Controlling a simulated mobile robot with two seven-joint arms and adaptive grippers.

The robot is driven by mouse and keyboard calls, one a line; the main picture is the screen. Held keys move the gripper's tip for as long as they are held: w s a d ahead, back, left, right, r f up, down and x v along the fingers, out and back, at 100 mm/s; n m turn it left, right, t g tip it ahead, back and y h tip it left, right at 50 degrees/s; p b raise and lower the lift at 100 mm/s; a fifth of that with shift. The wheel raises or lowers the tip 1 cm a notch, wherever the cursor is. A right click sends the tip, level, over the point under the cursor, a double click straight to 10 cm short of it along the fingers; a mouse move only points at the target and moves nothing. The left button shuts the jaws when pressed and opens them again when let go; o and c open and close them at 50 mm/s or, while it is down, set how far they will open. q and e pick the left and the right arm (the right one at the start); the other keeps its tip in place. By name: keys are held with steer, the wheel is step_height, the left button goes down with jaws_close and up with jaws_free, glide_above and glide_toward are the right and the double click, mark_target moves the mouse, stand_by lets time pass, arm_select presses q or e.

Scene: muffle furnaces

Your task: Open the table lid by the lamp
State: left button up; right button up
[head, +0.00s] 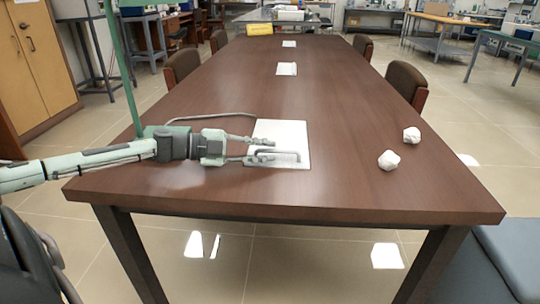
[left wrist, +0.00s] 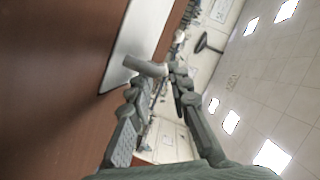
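A white lid (head: 293,132) lies flat in the near part of the long brown table (head: 370,170). A green pole and base (head: 129,80), which look like the lamp, stand at the table's left edge. My left gripper (head: 276,151) reaches in from the left, low over the lid's lower part. In the left wrist view the lid (left wrist: 150,28) is a white strip, and the fingers (left wrist: 163,76) are apart. A grey rounded piece (left wrist: 147,67) shows by the fingertips; I cannot tell whether they touch it. My right gripper is not in view.
Two crumpled white lumps (head: 389,160) (head: 411,135) lie on the table to the right. More white panels (head: 287,69) lie farther along it. A grey cable (head: 213,116) curves behind my left gripper. Chairs (head: 407,83) line both sides. The table's front right is clear.

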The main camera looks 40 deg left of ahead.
arm_select(q)
steer(key=shift+x, duration=0.9)
steer(key=shift+c, duration=0.6)
jaws_close()
